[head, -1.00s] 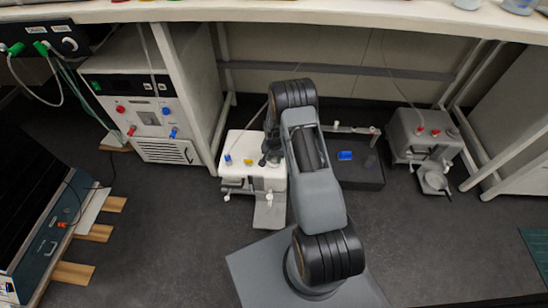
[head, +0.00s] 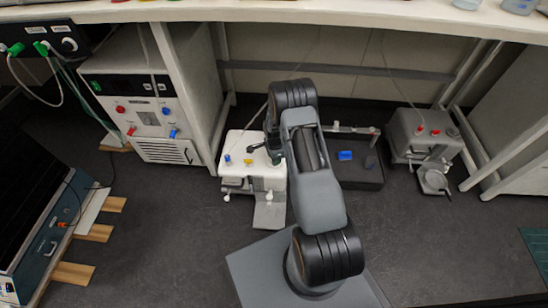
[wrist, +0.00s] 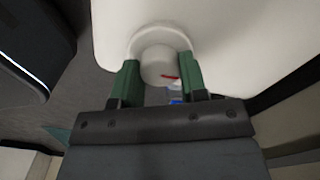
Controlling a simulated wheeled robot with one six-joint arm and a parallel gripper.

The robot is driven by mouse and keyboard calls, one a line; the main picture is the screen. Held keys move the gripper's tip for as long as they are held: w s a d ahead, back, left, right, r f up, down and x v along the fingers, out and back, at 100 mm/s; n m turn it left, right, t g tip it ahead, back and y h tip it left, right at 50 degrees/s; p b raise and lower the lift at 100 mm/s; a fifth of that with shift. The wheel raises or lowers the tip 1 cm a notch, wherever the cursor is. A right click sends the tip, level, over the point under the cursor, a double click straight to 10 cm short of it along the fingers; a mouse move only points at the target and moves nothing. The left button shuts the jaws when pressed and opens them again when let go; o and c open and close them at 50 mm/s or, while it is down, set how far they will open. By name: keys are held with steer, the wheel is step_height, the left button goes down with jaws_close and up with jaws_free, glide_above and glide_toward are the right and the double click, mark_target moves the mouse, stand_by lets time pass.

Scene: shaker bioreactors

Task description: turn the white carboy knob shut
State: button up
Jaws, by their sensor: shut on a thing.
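The white carboy (head: 236,143) stands on the floor under the bench in the head view. Its body also fills the top of the wrist view (wrist: 250,35). The white knob (wrist: 157,64) is round, with a red mark on its face, and sits in front of a white collar on the carboy. My gripper (wrist: 160,72) has its two green fingers on either side of the knob, shut on it. In the head view my arm hides part of the carboy's right side, and the grip itself is not clear there.
A blue cap (head: 228,158) and a yellow cap (head: 248,161) are on the carboy's top. A dark tray (head: 362,177) with a blue item lies to the right. A grey carboy (head: 425,137) stands farther right. The floor in front is clear.

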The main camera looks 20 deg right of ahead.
steer(key=shift+m, duration=0.5)
stand_by(0.3)
steer(key=o, duration=0.9)
step_height(320, 180, up, 14)
steer(key=p, duration=0.4)
steer(key=shift+f+p, duration=0.1)
steer(key=shift+p, duration=0.25)
